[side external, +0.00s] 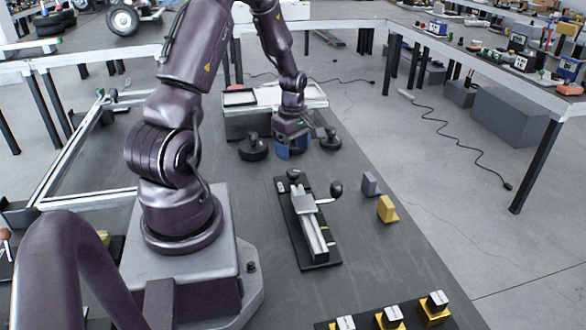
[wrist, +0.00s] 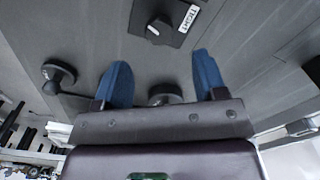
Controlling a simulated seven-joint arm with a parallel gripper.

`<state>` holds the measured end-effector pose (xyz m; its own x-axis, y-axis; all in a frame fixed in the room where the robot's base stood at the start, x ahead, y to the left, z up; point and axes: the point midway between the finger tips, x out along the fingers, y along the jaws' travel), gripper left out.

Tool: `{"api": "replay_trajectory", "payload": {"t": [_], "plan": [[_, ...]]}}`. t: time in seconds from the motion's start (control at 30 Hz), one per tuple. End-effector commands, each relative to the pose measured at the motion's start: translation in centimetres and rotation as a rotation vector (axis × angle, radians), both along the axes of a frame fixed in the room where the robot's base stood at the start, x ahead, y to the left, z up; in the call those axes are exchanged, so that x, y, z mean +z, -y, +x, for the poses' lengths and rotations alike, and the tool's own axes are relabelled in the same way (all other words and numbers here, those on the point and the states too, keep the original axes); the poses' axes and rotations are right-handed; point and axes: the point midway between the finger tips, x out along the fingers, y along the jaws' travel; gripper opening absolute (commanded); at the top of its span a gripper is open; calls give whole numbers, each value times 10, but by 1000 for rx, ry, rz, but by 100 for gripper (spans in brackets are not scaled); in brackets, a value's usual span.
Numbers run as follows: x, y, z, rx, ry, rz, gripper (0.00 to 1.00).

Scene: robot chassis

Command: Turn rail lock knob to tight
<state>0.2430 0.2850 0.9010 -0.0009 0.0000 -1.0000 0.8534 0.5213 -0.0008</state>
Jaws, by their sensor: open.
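The rail lock knob (wrist: 160,28) is a black knob with a small white mark, on a black plate at the top of the wrist view. A white label (wrist: 188,18) reading TIGHT lies beside it, upside down. In the side view the knob (side external: 294,175) sits at the far end of the rail unit (side external: 312,225), a silver rail with a carriage on a black base. My gripper (side external: 292,150) has blue fingers. It is open and empty, just beyond the knob and apart from it. In the wrist view the gripper (wrist: 161,62) shows the knob ahead of its fingertips.
Round black-based pieces (side external: 253,150) stand left and right of my gripper. A black ball-ended lever (side external: 336,190) sticks out right of the rail. Grey (side external: 371,184) and yellow (side external: 387,209) blocks stand further right. A tray (side external: 270,97) is behind.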

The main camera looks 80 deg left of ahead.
Motion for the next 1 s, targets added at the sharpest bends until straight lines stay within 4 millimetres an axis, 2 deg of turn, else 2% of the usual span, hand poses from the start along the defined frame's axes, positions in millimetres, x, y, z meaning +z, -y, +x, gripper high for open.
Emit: {"api": "replay_trajectory", "payload": {"t": [0.03,0.1,0.33,0.5,0.77,0.9,0.97,1.0], "plan": [[-13,1,0,0,-3,-5,65],[-27,1,0,-1,-2,-4,65],[-59,0,0,0,-1,-2,65],[-67,0,0,-2,1,1,65],[-68,0,0,-2,1,1,65],[-68,0,0,-2,1,1,33],[-68,0,0,-2,1,1,19],[-68,0,0,-2,1,1,16]]}}
